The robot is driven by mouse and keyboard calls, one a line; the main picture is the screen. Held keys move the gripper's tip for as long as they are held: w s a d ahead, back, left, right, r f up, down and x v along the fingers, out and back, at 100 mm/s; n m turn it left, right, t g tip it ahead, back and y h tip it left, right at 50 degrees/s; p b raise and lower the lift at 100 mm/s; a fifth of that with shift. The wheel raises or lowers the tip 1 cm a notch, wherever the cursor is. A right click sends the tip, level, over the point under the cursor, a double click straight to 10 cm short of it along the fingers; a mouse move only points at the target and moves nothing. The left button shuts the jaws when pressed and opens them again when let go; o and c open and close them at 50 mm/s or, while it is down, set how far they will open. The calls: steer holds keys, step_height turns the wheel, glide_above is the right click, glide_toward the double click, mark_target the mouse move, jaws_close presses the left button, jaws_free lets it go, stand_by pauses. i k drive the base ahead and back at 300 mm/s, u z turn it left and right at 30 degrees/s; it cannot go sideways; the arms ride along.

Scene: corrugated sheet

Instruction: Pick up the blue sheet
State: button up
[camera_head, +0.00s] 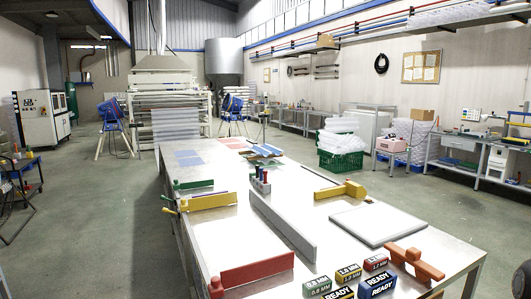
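A small pile of thin pieces, with a blue sheet (265,149) on top, lies toward the far end of the long metal table (185,220). Some brown or red shows at its edges, and the blue piece seems slightly tilted. A flat blue patch (188,158) lies on the tabletop to the left of the pile. I cannot tell whether it is a sheet or a marking. My gripper is not in view.
Red (252,271), yellow (208,201) and green (193,184) bars line the table's left side. A long grey bar (283,222) stands mid-table. A pale slab (378,226), an orange tool (415,263) and labelled blocks (348,274) are at right. Floor (115,235) left of the table is clear.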

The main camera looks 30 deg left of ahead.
mark_target(263, 150)
steer(key=z, duration=0.25)
steer(key=k, duration=0.3)
steer(key=z, duration=1)
steer(key=k, duration=1.05)
steer(key=z, duration=0.7)
steer(key=i, duration=1.1)
steer(key=u, duration=0.4)
steer(key=i, duration=1.65)
steer(key=u, duration=0.45)
steer(key=i, duration=1.6)
steer(key=u, duration=0.35)
steer(key=i, duration=1.7)
steer(key=u, duration=0.4)
steer(key=i, duration=1.8)
steer(key=u, duration=0.2)
